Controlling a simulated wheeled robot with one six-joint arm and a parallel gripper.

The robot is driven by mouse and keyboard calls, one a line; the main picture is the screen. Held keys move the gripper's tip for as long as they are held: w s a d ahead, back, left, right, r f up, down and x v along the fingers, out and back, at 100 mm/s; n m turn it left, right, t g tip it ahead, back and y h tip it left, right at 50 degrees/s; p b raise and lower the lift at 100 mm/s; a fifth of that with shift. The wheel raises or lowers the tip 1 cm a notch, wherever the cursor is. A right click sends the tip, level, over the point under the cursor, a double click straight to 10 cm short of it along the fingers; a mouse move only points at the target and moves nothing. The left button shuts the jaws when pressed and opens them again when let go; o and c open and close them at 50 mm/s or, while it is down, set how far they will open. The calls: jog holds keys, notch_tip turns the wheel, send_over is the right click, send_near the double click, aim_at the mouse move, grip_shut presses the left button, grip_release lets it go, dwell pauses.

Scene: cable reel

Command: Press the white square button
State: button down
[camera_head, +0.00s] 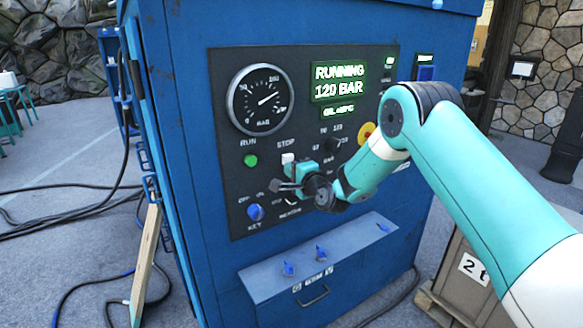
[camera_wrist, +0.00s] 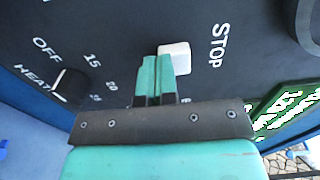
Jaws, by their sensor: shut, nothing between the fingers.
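The white square button (camera_head: 288,158) sits under the STOP label on the dark panel (camera_head: 245,190) of the blue cabinet. In the wrist view the white button (camera_wrist: 176,57) shows just beyond my fingertips, partly overlapped by them at its left edge. My gripper (camera_head: 278,186) is shut and empty, below the button in the head view. Its teal fingers also show pressed together in the wrist view (camera_wrist: 156,68). I cannot tell whether the fingertips touch the button or panel.
A green RUN button (camera_head: 250,160) is left of the white button. A blue key knob (camera_head: 255,212) is lower left, and a yellow-ringed button (camera_head: 366,132) is to the right. The lit display (camera_head: 340,82) reads RUNNING 120 BAR.

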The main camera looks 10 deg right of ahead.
jog(key=shift+w+a+r, duration=0.2)
jog(key=shift+w+r, duration=0.15)
jog(key=shift+w, duration=0.35)
jog(key=b+v, duration=0.8)
jog(key=v, duration=0.6)
jog(key=shift+s+f, duration=0.25)
jog(key=shift+d, duration=0.1)
